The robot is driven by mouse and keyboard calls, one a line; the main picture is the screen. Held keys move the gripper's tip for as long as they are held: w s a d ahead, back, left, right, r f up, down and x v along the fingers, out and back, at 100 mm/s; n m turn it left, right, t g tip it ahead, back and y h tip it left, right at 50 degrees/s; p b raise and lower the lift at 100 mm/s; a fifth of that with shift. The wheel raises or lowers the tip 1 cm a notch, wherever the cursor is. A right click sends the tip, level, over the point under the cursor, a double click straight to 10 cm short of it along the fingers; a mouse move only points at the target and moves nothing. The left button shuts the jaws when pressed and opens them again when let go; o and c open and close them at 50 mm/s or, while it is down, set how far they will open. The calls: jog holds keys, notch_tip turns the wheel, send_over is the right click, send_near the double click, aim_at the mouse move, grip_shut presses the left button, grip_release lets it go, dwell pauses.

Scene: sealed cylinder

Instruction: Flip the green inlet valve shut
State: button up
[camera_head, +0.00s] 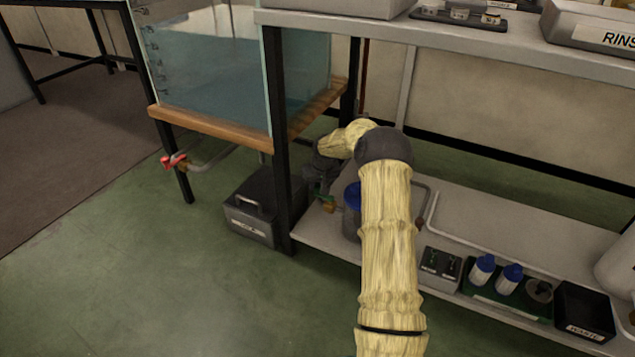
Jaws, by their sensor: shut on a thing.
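The green inlet valve (326,199) shows as a small green handle with a brass-coloured body just below my gripper, left of a grey cylinder with a blue top (352,196). My gripper (320,190) reaches down beside the black table post and is shut on the green handle. The gripper and wrist hide part of the handle, so its exact angle is hard to tell. My arm covers the right part of the cylinder.
A glass water tank (215,75) stands on a wooden frame at left, with a red-handled valve (174,161) below. A dark box (262,205) sits on the floor beside the post. The lower shelf (480,215) holds blue-capped bottles (509,279) and a waste bin (584,312) at right.

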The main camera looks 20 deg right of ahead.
jog(key=shift+s+r+p, duration=0.1)
jog(key=shift+r+p, duration=0.05)
jog(key=shift+p, duration=0.25)
jog(key=n+p, duration=0.1)
jog(key=p, duration=0.2)
jog(key=shift+s+a+r+y, duration=0.15)
jog(key=shift+s+a+y, duration=0.05)
jog(key=shift+y, duration=0.1)
jog(key=shift+s+d+f+n+g+y+p, duration=0.1)
jog(key=shift+s+n+g+y+p, duration=1.05)
jog(key=shift+n, duration=1.6)
jog(key=shift+s+f+n+g+y+p, duration=0.2)
jog(key=shift+s+n+p, duration=0.6)
jog(key=shift+n+p, duration=1.5)
jog(key=shift+s+d+f+n+g+y+p, duration=0.1)
jog(key=shift+s+n+g+y+p, duration=0.75)
jog(key=shift+n, duration=2.4)
jog(key=shift+s+r, duration=0.1)
jog(key=shift+s, duration=0.05)
jog(key=o, duration=1)
